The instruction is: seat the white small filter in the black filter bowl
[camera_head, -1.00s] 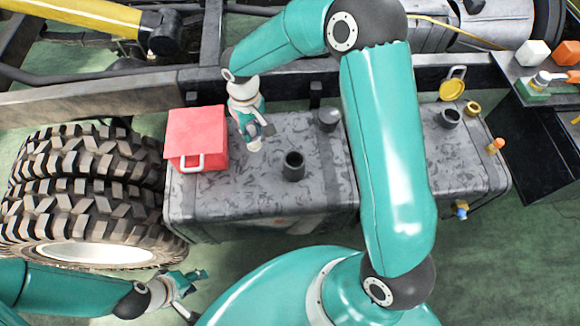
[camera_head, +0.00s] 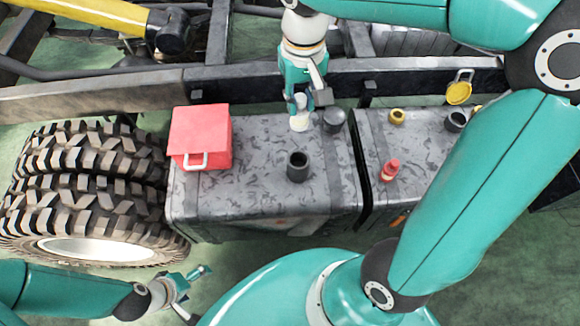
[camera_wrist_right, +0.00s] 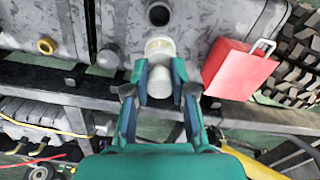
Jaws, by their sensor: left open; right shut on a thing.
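The white small filter (camera_head: 300,119) hangs below my right gripper (camera_head: 302,104) in the head view. In the right wrist view the filter (camera_wrist_right: 159,68) sits between the two fingers of this gripper (camera_wrist_right: 160,92), which is shut on it. The black filter bowl (camera_head: 298,168) stands upright on the grey tank, nearer to me than the filter. Its dark round opening faces up and looks empty in the wrist view (camera_wrist_right: 159,15). The filter is apart from the bowl. My left gripper (camera_head: 192,285) is open and empty at the lower left, clear of the tank.
A red box (camera_head: 200,140) with a white handle stands on the grey tank (camera_head: 240,205), left of the bowl. A dark grey cap (camera_head: 333,120) is close beside the filter. A second tank carries a yellow ring (camera_head: 397,117), a red item (camera_head: 390,170) and another black cup (camera_head: 455,121).

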